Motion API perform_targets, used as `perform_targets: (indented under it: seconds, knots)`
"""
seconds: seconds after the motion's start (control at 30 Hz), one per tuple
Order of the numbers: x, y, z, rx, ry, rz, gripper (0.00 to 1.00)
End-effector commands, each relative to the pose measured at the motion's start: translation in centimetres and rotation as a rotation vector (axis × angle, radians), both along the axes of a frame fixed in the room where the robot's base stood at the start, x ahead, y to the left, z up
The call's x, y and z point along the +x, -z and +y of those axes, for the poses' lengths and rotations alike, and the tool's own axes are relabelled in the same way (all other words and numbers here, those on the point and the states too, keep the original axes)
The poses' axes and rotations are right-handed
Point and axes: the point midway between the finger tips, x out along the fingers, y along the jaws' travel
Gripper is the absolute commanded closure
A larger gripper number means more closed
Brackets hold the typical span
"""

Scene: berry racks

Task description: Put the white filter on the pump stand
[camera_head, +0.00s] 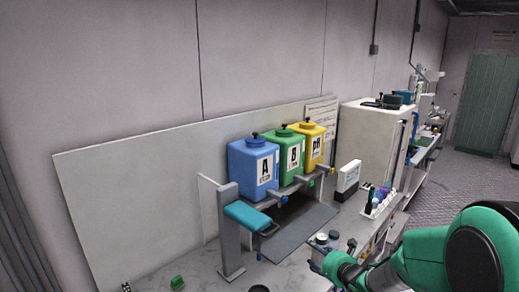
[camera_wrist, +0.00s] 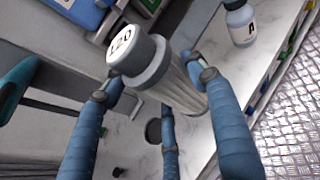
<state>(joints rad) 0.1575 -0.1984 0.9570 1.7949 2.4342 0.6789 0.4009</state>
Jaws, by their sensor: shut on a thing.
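The white filter (camera_wrist: 180,88) is a pale ribbed cylinder with a grey cap and a white marked end. In the wrist view it sits tilted between the blue fingers of my gripper (camera_wrist: 158,92), which is shut around it. In the head view my gripper (camera_head: 334,262) is over the front of the bench, and the filter is small and hard to make out there. A grey post with a teal arm (camera_head: 246,215) stands left of it. A dark round piece (camera_head: 258,288) lies at the bench front; it seems to show in the wrist view (camera_wrist: 153,131). I cannot tell which is the pump stand.
Blue (camera_head: 253,165), green (camera_head: 291,150) and yellow (camera_head: 316,142) tanks stand behind a dark sloped plate (camera_head: 297,238). A bottle rack (camera_head: 376,206) is to the right. A bottle marked A (camera_wrist: 240,24) stands near the bench edge. Small green pieces (camera_head: 177,283) lie front left.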

Motion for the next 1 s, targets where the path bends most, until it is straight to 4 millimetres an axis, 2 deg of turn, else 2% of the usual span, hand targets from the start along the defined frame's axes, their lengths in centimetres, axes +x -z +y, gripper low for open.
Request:
perform_targets:
  seconds: [0.77,0.87,1.0]
  knots:
    - [0.0,-0.2,0.0,0.0,0.0,-0.001,0.75]
    - [0.1,-0.7,0.0,0.0,0.0,-0.002,0.75]
    - [0.0,-2.4,0.0,-0.001,-0.001,-0.002,0.75]
